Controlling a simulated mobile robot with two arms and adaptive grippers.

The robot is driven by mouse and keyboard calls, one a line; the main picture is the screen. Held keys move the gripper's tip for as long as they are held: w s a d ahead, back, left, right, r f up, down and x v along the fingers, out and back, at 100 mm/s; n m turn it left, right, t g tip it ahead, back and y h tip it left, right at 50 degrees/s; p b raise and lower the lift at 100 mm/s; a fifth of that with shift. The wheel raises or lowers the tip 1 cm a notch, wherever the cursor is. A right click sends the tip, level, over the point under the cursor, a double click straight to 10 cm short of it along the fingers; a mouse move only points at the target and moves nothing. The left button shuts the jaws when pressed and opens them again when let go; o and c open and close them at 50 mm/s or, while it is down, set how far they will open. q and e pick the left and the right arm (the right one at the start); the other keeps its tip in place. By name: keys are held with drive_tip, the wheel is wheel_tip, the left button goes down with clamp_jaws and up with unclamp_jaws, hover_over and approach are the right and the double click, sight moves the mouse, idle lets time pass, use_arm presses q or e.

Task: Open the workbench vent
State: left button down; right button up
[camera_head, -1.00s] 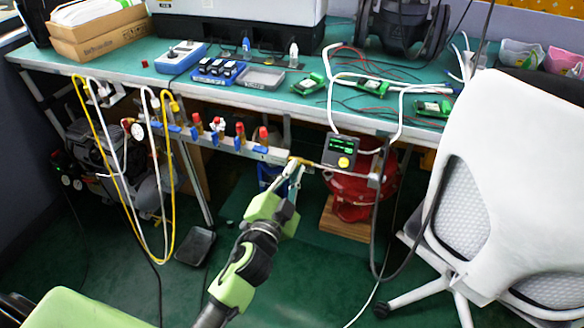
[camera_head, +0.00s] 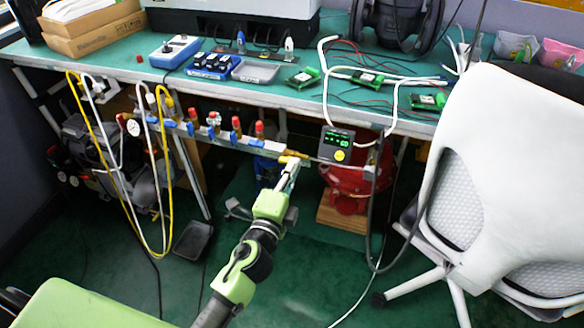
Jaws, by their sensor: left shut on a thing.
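A pipe manifold (camera_head: 275,153) runs under the front edge of the workbench. Near its right end is a small brass-yellow fitting (camera_head: 291,157), which appears to be the workbench vent. My left gripper (camera_head: 288,176) reaches up to it from below, its fingertips shut at the fitting's underside. The fingers cover part of it, so the handle's exact angle is unclear. To the right, a small dark box with a lit green display and yellow knob (camera_head: 338,145) hangs at the bench edge. My right gripper is not in view.
Several red-topped blue valves (camera_head: 236,131) sit left along the manifold. Yellow and white hoses (camera_head: 83,160) hang at the left. A red vessel (camera_head: 346,185) stands on a wooden block (camera_head: 342,218). A white chair (camera_head: 490,170) blocks the right. The floor below is mostly open.

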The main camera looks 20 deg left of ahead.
use_arm(q)
drive_tip(key=shift+d+m, duration=0.1)
drive_tip(key=shift+m, duration=0.3)
drive_tip(key=c, duration=2.2)
unclamp_jaws()
drive_tip(key=shift+f, duration=0.1)
drive_tip(key=shift+s, duration=3.75)
